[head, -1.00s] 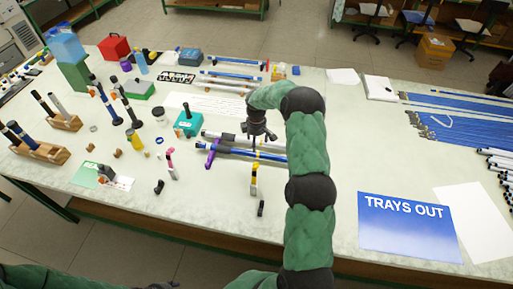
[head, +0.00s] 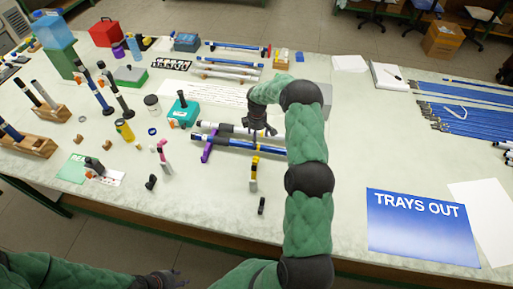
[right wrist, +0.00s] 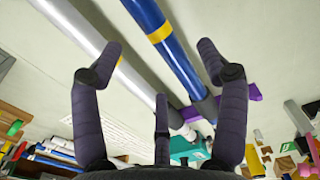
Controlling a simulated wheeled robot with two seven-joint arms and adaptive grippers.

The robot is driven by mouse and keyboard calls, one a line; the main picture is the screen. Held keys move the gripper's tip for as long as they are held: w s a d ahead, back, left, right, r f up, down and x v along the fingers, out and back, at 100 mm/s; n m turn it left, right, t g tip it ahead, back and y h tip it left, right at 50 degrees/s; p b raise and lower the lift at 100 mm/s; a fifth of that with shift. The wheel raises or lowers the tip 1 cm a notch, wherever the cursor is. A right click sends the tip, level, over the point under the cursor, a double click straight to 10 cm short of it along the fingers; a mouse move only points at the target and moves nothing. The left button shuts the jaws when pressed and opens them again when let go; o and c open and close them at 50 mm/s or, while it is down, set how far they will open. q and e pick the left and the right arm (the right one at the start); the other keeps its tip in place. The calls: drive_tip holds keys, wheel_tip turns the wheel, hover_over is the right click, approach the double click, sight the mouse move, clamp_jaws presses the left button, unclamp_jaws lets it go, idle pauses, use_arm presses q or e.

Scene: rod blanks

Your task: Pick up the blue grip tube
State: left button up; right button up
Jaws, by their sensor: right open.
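The blue grip tube (head: 238,143) lies on the table, its left end over a purple rest (head: 207,151). In the right wrist view it is a blue tube (right wrist: 175,55) with a yellow band and a dark grey section, running diagonally between my open fingers. A white and grey tube (head: 222,127) lies parallel just behind it. My right gripper (head: 260,130) is above the tubes, open and empty; its fingers also show in the right wrist view (right wrist: 158,50). Contact with the tube cannot be told. My left gripper (head: 170,280) is at the bottom edge, its jaws unclear.
A yellow and black upright piece (head: 254,174) and a small black piece (head: 262,205) stand in front of the tubes. A teal box (head: 184,113) is to the left. The "TRAYS OUT" sheet (head: 420,230) lies at the front right. Bare table surrounds the front pieces.

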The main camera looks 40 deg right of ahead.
drive_tip(key=shift+w+d+f, duration=0.1)
drive_tip(key=shift+w+f, duration=0.05)
drive_tip(key=shift+f, duration=1.8)
drive_tip(key=shift+w+d+f, duration=0.1)
drive_tip(key=shift+f, duration=1.8)
drive_tip(key=c, duration=1.3)
